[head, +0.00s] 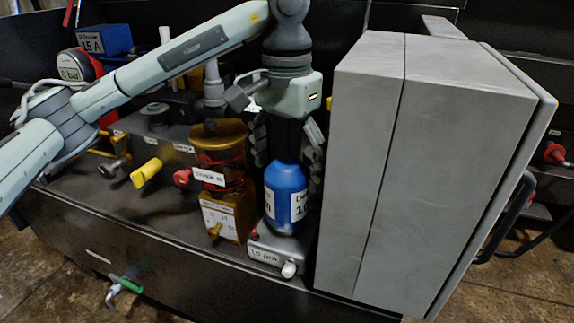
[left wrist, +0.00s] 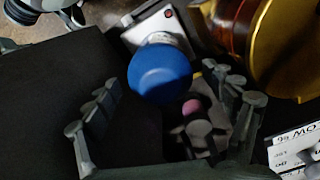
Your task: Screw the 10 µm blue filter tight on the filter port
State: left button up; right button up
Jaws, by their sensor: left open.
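In the left wrist view the round end of the blue filter (left wrist: 160,75) shows between the spread fingers (left wrist: 162,92), with a gap on each side. The left gripper is empty. The joint between filter and port is too small to judge for tightness. My right gripper does not show.
A large grey cabinet (head: 420,170) stands close to the right of the filter. An amber-and-gold unit (head: 219,150) stands close to its left, with a yellow-handled valve (head: 146,173) farther left. A green-handled tap (head: 125,283) sticks out of the bench front.

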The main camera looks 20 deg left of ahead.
pick_arm(q)
jog(key=n, duration=1.3)
jog(key=shift+n, duration=0.4)
jog(key=c, duration=1.3)
jog(key=shift+o, duration=0.2)
jog(key=shift+f+m+b, duration=0.15)
jog(key=shift+m+b, duration=0.2)
jog(key=shift+m, duration=0.75)
jog(key=m, duration=0.3)
jog(key=shift+b, duration=0.3)
